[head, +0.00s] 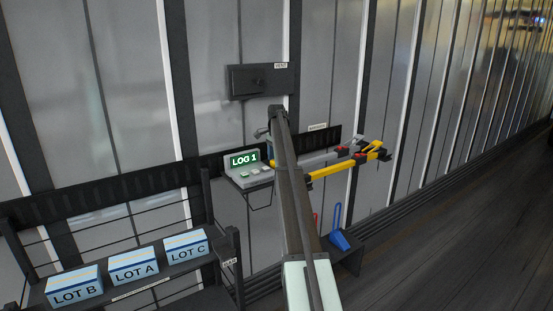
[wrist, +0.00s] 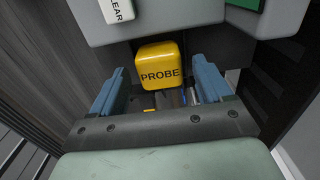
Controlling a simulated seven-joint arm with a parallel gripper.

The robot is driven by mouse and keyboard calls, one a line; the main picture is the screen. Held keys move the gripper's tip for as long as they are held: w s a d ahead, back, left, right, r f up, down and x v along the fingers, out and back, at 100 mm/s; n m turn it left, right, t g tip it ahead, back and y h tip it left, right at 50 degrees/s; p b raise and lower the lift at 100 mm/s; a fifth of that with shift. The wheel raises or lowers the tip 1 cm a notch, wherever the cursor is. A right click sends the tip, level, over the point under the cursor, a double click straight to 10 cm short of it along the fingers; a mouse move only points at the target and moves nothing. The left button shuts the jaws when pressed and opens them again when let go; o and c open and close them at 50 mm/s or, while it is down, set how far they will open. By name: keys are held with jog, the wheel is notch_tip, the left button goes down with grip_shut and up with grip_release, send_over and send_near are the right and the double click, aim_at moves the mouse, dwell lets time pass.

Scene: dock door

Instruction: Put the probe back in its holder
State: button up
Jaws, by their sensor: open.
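The yellow probe handle (wrist: 160,68), a block lettered PROBE, shows in the wrist view beneath the grey logger body (wrist: 130,24). My gripper (wrist: 158,82) is open, its two blue fingers on the left and right of the handle with visible gaps. I cannot tell how far the handle reaches between the fingers. In the head view the logger (head: 258,176) shows LOG 1 on its screen and stands on a wall bracket. A small yellow patch beside it may be the probe; my arm covers most of that spot. The holder cannot be made out clearly.
Yellow and grey bars (head: 340,172) stick out from the wall right of my arm. A blue wedge-shaped thing (head: 338,230) is below. A shelf at lower left holds boxes LOT B (head: 75,287), LOT A (head: 134,266) and LOT C (head: 186,247). The floor at right is clear.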

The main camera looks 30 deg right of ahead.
notch_tip(320, 180, up, 12)
jog(key=shift+r, duration=0.15)
dwell(0.7)
dwell(1.8)
